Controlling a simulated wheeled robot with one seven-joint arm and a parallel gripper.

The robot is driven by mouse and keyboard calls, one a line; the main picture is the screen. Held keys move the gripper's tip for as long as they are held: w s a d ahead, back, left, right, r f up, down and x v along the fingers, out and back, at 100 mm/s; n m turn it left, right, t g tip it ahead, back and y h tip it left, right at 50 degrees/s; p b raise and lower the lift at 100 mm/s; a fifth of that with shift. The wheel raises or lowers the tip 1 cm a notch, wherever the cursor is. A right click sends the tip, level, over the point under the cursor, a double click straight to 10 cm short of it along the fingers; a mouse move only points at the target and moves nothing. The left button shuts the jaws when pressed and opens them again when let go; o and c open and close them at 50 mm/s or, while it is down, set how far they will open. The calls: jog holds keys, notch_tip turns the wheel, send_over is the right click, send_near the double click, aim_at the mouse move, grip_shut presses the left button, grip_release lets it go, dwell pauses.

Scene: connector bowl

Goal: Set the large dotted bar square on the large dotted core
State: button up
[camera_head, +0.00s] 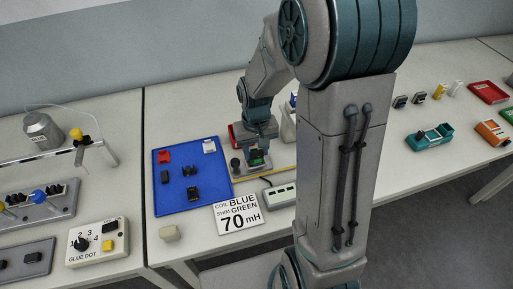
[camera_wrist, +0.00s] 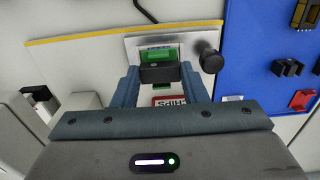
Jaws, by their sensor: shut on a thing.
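My gripper (camera_wrist: 160,78) is shut on a dark block, which looks like the bar (camera_wrist: 158,73), held crosswise between the fingertips. I cannot make out any dots on it. In the head view my gripper (camera_head: 258,152) is low over a grey metal fixture plate (camera_wrist: 134,45) right of the blue tray. Green parts (camera_wrist: 158,54) show on the plate just beyond the bar, and some green shows below it. The core is mostly hidden behind the bar and fingers, and I cannot tell whether the bar touches it.
The blue tray (camera_head: 178,206) holds several dark parts, a red piece (camera_head: 164,157) and a white piece (camera_head: 209,146). A sign (camera_head: 238,213) reads coil blue, shim green, 70 mH. A grey meter-like box (camera_head: 279,195) stands close to the fixture. A glue dot box (camera_head: 97,242) is at left.

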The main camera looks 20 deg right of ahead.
jog(key=shift+f, duration=0.1)
jog(key=o, duration=1.1)
notch_tip(320, 180, up, 14)
jog(key=shift+f, duration=0.1)
jog(key=s+t, duration=0.1)
jog(key=s, duration=0.6)
jog(key=s+t, duration=0.2)
jog(key=s, duration=0.5)
jog(key=shift+s, duration=0.1)
